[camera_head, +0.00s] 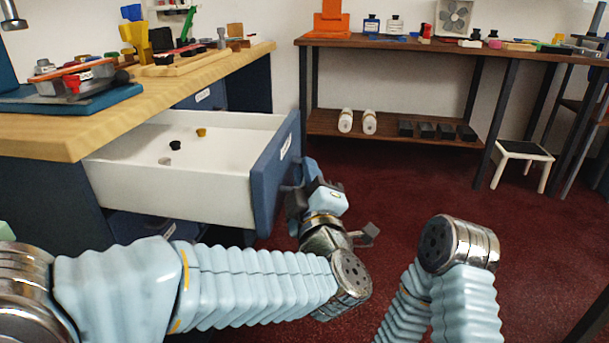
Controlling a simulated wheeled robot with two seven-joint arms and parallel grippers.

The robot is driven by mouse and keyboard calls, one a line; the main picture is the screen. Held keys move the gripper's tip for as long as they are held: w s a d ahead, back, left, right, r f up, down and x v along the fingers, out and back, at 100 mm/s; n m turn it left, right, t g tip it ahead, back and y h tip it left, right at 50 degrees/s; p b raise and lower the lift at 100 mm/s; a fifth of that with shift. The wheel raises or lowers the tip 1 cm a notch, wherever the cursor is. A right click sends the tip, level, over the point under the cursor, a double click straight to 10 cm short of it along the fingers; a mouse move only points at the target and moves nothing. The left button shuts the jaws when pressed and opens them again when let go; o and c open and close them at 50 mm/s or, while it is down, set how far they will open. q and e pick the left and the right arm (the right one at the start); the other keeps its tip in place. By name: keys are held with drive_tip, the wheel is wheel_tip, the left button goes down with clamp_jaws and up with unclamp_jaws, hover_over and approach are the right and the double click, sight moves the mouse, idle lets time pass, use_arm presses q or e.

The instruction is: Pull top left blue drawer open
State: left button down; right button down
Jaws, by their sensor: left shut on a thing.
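The blue-fronted drawer (268,176) under the left end of the wooden counter stands well open. Its white box (190,190) shows, with a few small dark and yellow items inside. My left gripper (300,180) is at the outer face of the drawer front, shut on the drawer's handle, which is mostly hidden behind the fingers. My right arm is at the lower right; its gripper is not visible.
The wooden counter (120,115) holds a tray, a plastic box and tools. Another blue drawer (205,95) beside it is closed. A dark table (440,45) with a lower shelf and a white step stool (523,152) stand behind. Red carpet is free between.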

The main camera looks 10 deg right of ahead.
use_arm(q)
drive_tip(key=c, duration=1.5)
unclamp_jaws()
drive_tip(key=shift+o, duration=0.2)
drive_tip(key=b+v, duration=0.1)
drive_tip(key=v, duration=1.2)
drive_tip(key=shift+s, duration=0.4)
drive_tip(key=shift+f, duration=0.15)
